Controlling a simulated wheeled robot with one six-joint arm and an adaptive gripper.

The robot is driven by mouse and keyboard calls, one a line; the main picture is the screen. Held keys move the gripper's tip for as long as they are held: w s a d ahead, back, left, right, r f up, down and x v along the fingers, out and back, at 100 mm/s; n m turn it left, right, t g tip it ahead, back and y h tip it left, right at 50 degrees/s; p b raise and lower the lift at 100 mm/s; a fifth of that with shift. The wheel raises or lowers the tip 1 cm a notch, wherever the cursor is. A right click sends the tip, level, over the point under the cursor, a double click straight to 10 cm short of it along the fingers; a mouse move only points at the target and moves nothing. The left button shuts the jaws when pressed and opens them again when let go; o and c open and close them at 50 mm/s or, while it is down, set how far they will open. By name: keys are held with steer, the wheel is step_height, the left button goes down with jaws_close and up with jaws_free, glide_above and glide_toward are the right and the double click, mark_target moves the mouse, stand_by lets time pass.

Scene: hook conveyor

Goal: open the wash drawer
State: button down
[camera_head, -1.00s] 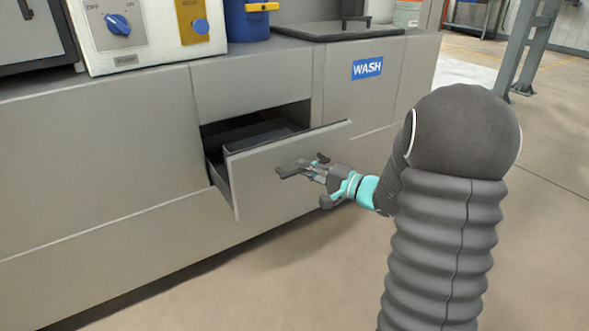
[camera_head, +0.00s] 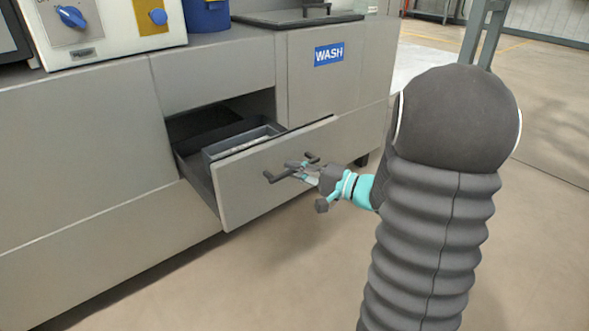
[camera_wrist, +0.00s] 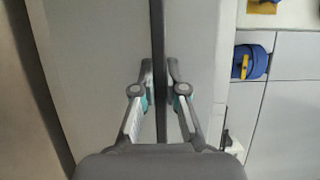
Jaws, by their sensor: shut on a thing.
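The wash drawer (camera_head: 243,180) is pulled part way out of the grey counter, below and left of the blue WASH label (camera_head: 328,54). A grey tray-like insert (camera_head: 231,143) shows inside it. The dark bar handle (camera_head: 276,177) is on the drawer front. My gripper (camera_head: 298,170) is shut on the handle from the front. In the wrist view the handle (camera_wrist: 158,55) runs upright between the two fingers of my gripper (camera_wrist: 160,95). The middle of the handle is partly hidden by the fingers in the head view.
A control panel with a blue knob (camera_head: 71,17) and a blue container (camera_head: 206,14) stand on the counter. A dark sink area (camera_head: 297,19) is at the back. The floor (camera_head: 250,280) in front of the drawer is clear.

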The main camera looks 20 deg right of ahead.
steer(key=c, duration=1.2)
jaws_free()
steer(key=v, duration=1.2)
